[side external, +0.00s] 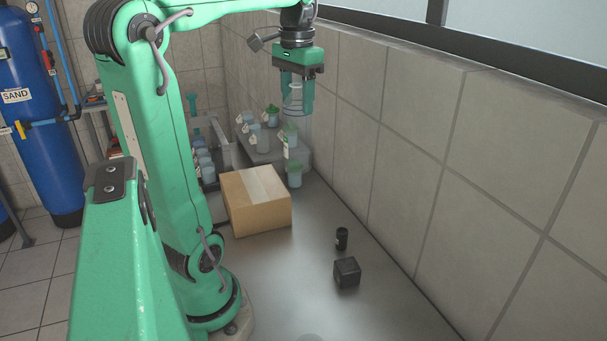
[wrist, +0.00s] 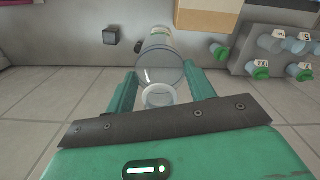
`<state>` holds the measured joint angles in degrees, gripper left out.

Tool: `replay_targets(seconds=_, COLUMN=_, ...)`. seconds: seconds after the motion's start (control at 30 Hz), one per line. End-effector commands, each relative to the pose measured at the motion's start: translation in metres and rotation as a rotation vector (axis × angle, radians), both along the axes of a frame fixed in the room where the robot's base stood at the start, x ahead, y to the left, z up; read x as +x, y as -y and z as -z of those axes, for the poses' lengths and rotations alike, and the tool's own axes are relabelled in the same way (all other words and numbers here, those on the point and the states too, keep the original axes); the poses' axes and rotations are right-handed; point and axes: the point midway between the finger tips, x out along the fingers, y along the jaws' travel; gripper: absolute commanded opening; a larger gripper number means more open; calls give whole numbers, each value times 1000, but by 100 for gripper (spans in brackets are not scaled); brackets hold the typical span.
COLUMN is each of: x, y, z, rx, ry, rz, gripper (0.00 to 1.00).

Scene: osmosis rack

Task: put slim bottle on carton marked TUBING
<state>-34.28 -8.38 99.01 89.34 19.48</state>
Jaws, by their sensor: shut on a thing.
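My gripper (side external: 296,106) is shut on a clear, see-through bottle, the slim bottle (side external: 294,97), and holds it upright, high above the bench. In the wrist view the slim bottle (wrist: 160,62) is between the two green fingers of my gripper (wrist: 161,74), its pale round neck towards the camera. The brown carton (side external: 255,212) stands on the bench below and left of my gripper in the side view. Part of the carton (wrist: 208,18) shows at the top of the wrist view. No TUBING marking can be read on it.
Bottles with green caps (side external: 295,172) stand on and beside a grey rack (side external: 263,155) behind the carton. A black cube (side external: 347,272) and a small black cylinder (side external: 342,238) stand on the bench at the right. A tiled wall (side external: 480,160) runs along the right.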

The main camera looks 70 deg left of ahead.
Motion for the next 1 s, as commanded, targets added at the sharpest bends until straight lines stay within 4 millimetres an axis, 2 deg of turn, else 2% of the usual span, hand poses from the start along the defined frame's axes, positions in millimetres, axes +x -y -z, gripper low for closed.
replay_targets(seconds=0.27, x=-3, y=-4, z=-2, rx=0, ry=-1, rz=1, gripper=22)
replay_targets(seconds=0.47, x=-8, y=-17, z=7, rx=-1, ry=-2, rz=-3, gripper=22)
replay_targets(seconds=1.0, x=-39, y=-93, z=57, rx=-1, ry=-2, rz=-3, gripper=22)
